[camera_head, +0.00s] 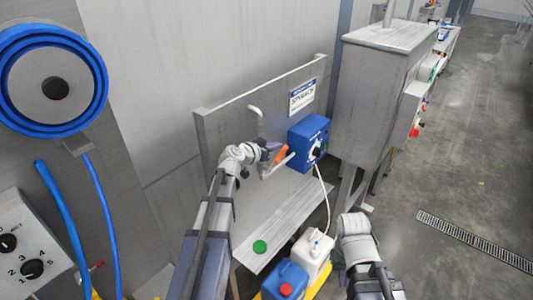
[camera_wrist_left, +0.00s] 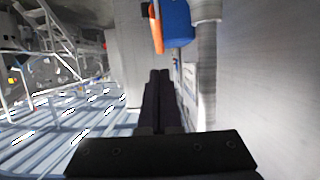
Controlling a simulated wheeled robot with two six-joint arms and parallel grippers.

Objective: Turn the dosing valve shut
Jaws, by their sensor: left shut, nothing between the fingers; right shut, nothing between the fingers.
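The orange valve handle (camera_head: 281,154) sits on a pale pipe at the left of the blue dosing box (camera_head: 311,137). My left gripper (camera_head: 270,150) is just left of the handle, with its dark fingers shut and empty. In the left wrist view the shut fingers (camera_wrist_left: 159,78) point forward. The orange handle (camera_wrist_left: 157,32) and the blue box (camera_wrist_left: 177,24) show above and beyond the fingertips there. I cannot tell whether the fingers touch the handle. My right arm shows at the lower right, but its gripper cannot be made out.
A steel bench (camera_head: 285,222) with a backboard (camera_head: 228,125) stands below the box. A green disc (camera_head: 260,246) lies on it. A white jug (camera_head: 312,250) and a blue jug (camera_head: 284,281) stand in front. A steel cabinet (camera_head: 380,90) is to the right. Floor farther right is open.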

